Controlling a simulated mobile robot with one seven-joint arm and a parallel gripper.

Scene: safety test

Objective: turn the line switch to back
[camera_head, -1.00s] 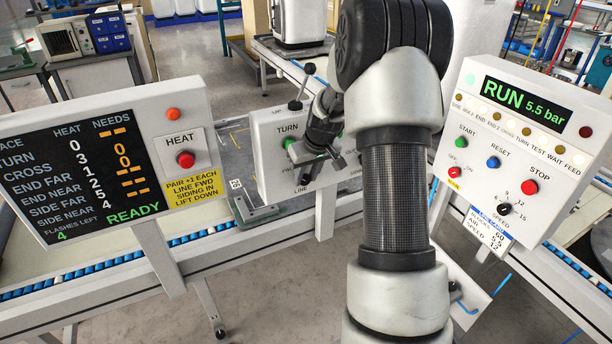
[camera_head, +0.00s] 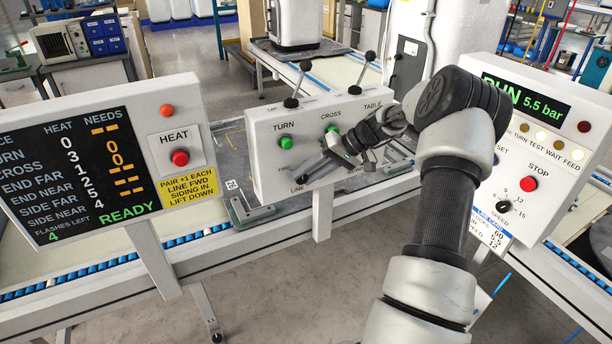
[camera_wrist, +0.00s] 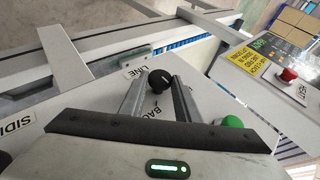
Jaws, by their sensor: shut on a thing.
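The line switch is a small black round knob (camera_wrist: 156,82) with a white mark, seen in the wrist view beside the LINE label and a partly covered BACK label. My gripper (camera_wrist: 160,84) is shut on this knob, one finger on each side. In the head view my gripper (camera_head: 308,174) reaches in from the right to the lower left of the white control box (camera_head: 262,158), near the LINE label. Which label the white mark points to is hard to tell.
A green TURN button (camera_head: 286,143) and a green CROSS button (camera_head: 332,130) sit above my gripper. The HEAT panel (camera_head: 95,160) stands left. The RUN panel (camera_head: 545,150) stands right, partly behind my arm.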

